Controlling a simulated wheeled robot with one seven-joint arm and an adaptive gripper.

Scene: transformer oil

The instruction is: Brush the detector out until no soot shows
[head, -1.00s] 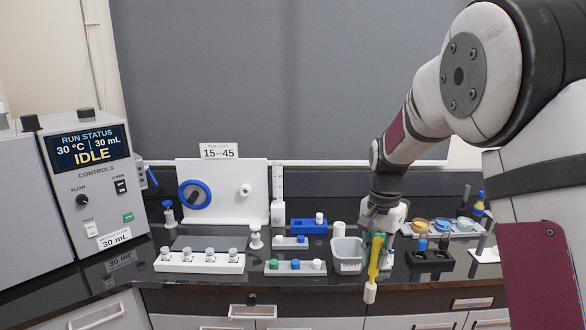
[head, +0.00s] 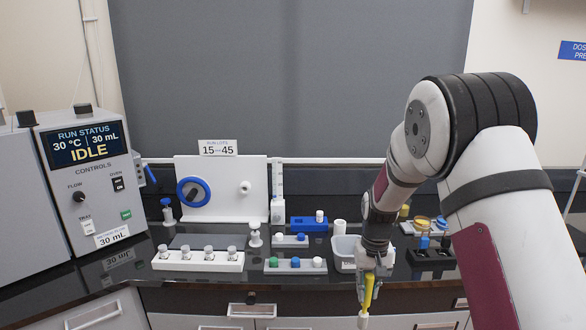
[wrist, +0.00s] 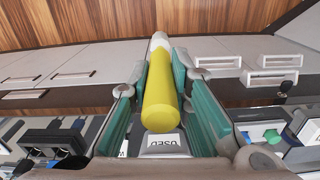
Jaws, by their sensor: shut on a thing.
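My gripper (head: 371,270) is shut on a brush with a yellow handle (head: 369,290) and a white end (head: 363,321). The brush hangs tilted, white end down, in front of the bench's front edge. In the wrist view the yellow handle (wrist: 160,105) lies between the two teal finger pads, with the white end pointing away. I cannot make out the detector or any soot; the instrument (head: 90,180) at the left shows IDLE on its screen.
A grey tub (head: 344,249) is just behind my gripper; a label reading USED (wrist: 166,144) shows below the handle in the wrist view. White racks (head: 198,262) with vials and coloured caps stand left. A white panel (head: 222,190) with a blue ring stands behind.

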